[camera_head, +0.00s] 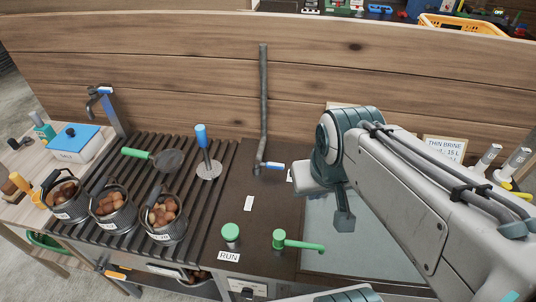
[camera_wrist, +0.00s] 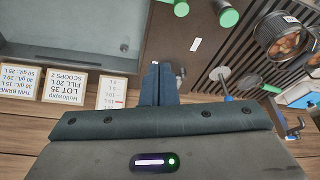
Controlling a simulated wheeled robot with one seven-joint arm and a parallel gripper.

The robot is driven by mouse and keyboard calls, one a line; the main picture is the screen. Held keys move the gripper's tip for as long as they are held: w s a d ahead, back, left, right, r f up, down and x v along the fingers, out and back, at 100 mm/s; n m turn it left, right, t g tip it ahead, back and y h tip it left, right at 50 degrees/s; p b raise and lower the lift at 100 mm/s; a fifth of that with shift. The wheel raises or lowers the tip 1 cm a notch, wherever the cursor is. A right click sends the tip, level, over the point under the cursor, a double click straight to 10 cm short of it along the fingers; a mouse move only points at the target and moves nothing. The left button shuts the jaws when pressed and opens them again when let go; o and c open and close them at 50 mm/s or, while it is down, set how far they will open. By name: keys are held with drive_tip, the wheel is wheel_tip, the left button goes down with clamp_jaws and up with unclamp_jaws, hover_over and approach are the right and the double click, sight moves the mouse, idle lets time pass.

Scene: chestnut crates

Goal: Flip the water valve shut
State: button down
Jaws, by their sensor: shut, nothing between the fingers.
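A dark upright pipe (camera_head: 263,100) stands against the plank wall, and a short blue lever (camera_head: 273,166) sticks out to the right at its foot. This looks like the water valve. A partly hidden pale patch lies just right of the lever tip. My gripper (camera_wrist: 158,80) is shut and empty in the wrist view, its fingers side by side over the dark counter next to the sink. In the head view my arm comes from the right and its end is right of the lever; the fingertips are not clear there. The lever is not clear in the wrist view.
A sink basin (camera_head: 350,245) lies under my arm. A green-handled valve (camera_head: 298,243) and a green RUN button (camera_head: 231,232) are at the front. A slatted rack holds chestnut baskets (camera_head: 164,220), a skimmer (camera_head: 165,160) and a blue-handled tool (camera_head: 203,145). Another blue-levered tap (camera_head: 105,95) stands far left.

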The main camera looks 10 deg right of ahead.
drive_tip(key=shift+w, duration=0.1)
drive_tip(key=m+h+b, duration=0.1)
drive_tip(key=m+b, duration=0.3)
drive_tip(key=b, duration=0.1)
hover_over(268, 165)
drive_tip(key=w+d, duration=0.2)
drive_tip(key=d, duration=0.2)
wheel_tip(268, 165, down, 18)
drive_tip(key=shift+w+f, duration=0.15)
drive_tip(key=shift+w, duration=0.05)
drive_tip(key=shift+f+p, duration=0.1)
drive_tip(key=shift+p, duration=0.2)
drive_tip(key=p+x, duration=0.2)
drive_tip(key=x, duration=0.8)
drive_tip(key=shift+s, duration=0.1)
drive_tip(key=s, duration=0.1)
drive_tip(key=s+p, duration=0.1)
drive_tip(key=s+a, duration=0.1)
drive_tip(key=shift+r, duration=0.25)
drive_tip(key=shift+s+a+f+p, duration=0.1)
drive_tip(key=shift+s+p, duration=0.2)
drive_tip(key=shift+s, duration=0.1)
